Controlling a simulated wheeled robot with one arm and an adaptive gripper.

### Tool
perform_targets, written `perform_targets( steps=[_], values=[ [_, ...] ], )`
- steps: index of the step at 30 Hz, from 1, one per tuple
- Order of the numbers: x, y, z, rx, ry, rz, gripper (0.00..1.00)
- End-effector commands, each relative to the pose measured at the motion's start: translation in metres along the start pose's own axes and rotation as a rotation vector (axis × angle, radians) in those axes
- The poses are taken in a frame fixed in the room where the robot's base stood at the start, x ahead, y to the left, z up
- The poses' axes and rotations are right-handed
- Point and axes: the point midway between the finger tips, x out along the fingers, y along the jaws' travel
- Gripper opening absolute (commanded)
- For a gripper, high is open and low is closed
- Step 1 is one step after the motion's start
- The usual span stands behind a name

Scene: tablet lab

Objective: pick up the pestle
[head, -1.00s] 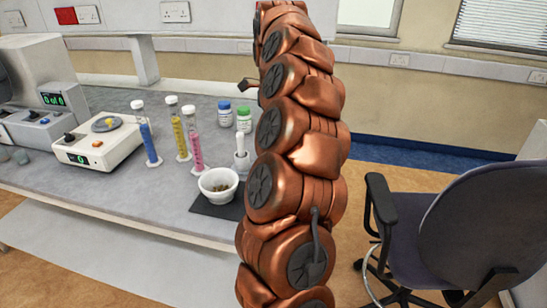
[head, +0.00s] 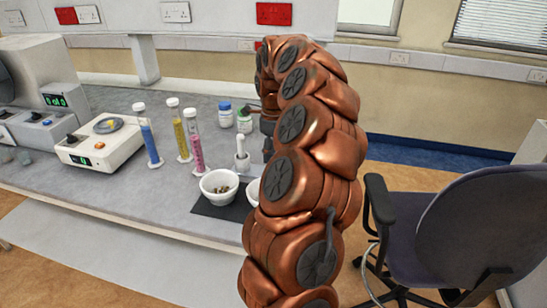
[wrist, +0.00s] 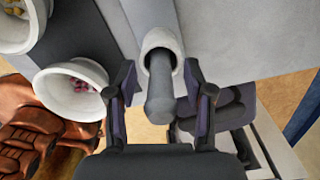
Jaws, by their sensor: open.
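The pestle (head: 241,148) stands upright in a small white holder (head: 242,165) near the bench's front edge, left of my arm. In the wrist view the pestle (wrist: 160,92) looks grey, its thick end toward the camera, with the holder's round white rim (wrist: 150,41) around its lower part. My gripper (wrist: 161,76) is open, with one finger on each side of the pestle and a gap on both sides. In the head view my gripper (head: 256,112) is mostly hidden by my arm.
A white bowl (head: 211,193) with brown bits and a second bowl (head: 252,193), partly behind my arm, stand on a dark mat (head: 205,208). The wrist view shows pink bits in the nearer bowl (wrist: 60,103). Cylinders (head: 195,155), bottles (head: 225,118) and a chair (head: 450,220) are nearby.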

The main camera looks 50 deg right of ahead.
Motion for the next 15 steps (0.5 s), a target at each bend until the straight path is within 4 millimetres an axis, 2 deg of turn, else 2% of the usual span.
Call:
perform_targets(
  steps=[4,15],
  values=[
    [-0.0002,-0.0003,0.0000,0.000,0.000,-0.001,0.52],
    [-0.0004,-0.0004,0.0002,0.000,-0.001,-0.001,0.14]
  ],
)
